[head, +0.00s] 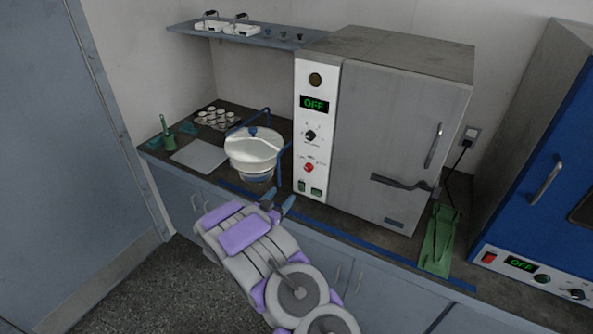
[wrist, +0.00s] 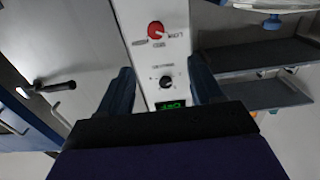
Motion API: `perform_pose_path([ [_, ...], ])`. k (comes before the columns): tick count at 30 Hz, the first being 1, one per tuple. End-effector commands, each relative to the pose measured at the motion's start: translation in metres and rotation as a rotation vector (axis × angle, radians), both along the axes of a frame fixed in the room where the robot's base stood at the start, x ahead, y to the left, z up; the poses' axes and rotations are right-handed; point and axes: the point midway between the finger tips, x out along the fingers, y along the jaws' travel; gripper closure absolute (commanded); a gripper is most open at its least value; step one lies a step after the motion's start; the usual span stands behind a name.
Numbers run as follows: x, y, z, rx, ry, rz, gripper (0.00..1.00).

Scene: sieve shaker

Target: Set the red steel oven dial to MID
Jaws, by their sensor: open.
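The red dial (head: 308,168) sits low on the white control panel of the grey oven (head: 400,130). It also shows near the top of the wrist view (wrist: 156,30), where the panel appears upside down. Small labels surround it; LOW is readable in the wrist view. I cannot tell which label the dial points at. My gripper (head: 278,199) is open and empty, in front of the counter edge, below and left of the dial and apart from it. In the wrist view its two dark blue fingers (wrist: 162,85) stand apart, with the panel visible between them.
A black dial (head: 310,135) and a green OFF display (head: 314,104) are above the red dial. A white sieve bowl with a blue frame (head: 254,145) stands left of the oven. A green stand (head: 440,240) and a blue oven (head: 545,190) are to the right.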

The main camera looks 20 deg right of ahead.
Motion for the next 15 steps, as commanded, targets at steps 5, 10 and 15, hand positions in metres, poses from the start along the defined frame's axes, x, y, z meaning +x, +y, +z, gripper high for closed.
perform_pose_path([
  [5, 0.017, -0.028, -0.002, 0.006, 0.0, -0.005, 0.34],
  [10, 0.037, -0.046, 0.0, -0.002, -0.003, -0.004, 0.34],
  [15, 0.059, -0.067, 0.001, -0.005, -0.004, -0.002, 0.34],
])
